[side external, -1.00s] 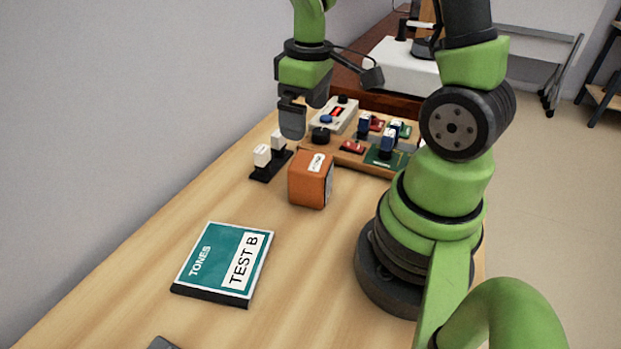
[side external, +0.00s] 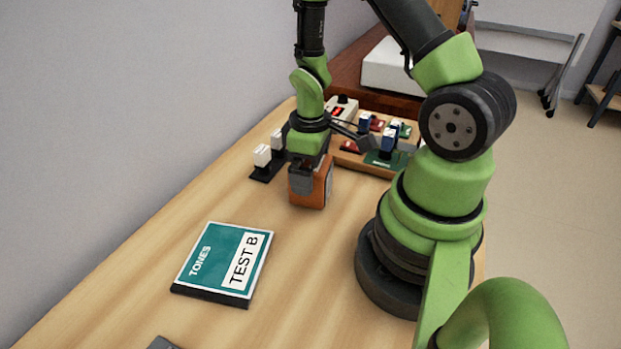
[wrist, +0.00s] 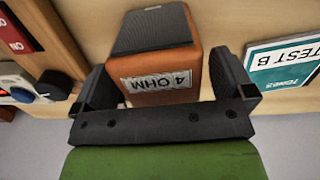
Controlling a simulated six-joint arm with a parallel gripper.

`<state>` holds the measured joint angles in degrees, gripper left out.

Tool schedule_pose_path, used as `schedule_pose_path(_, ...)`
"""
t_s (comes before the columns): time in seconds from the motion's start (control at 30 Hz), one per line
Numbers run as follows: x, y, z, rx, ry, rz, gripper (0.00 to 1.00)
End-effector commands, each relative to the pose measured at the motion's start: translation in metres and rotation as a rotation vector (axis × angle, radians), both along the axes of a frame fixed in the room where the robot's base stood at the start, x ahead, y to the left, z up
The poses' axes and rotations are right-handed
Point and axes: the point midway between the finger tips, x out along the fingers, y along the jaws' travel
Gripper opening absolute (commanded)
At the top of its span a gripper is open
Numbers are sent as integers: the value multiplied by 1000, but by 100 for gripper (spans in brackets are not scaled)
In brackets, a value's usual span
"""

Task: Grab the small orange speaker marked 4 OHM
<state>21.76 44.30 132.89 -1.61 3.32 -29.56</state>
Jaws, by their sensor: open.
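The small orange speaker (side external: 311,199) stands on the wooden table in the side external view, partly hidden behind my gripper (side external: 302,186). In the wrist view the speaker (wrist: 175,92) shows its white 4 OHM label and its dark grille. My gripper (wrist: 168,90) is open, with one finger on each side of the speaker. A narrow gap shows at the right finger; I cannot tell whether the left finger touches the speaker.
A teal TEST B case (side external: 224,262) lies nearer the camera.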

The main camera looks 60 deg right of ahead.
Motion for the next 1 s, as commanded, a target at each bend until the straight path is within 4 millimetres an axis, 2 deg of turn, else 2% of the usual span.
schedule_pose_path(0.1,0,0,-8,0,0,-1,100)
schedule_pose_path(0.33,0,0,-9,0,-1,-1,100)
schedule_pose_path(0.37,0,0,-9,0,-1,-1,98)
schedule_pose_path(0.6,0,0,-9,0,-1,-1,43)
schedule_pose_path(0.67,0,0,-9,-1,-2,-1,32)
schedule_pose_path(1.0,1,0,-4,-2,-3,-1,32)
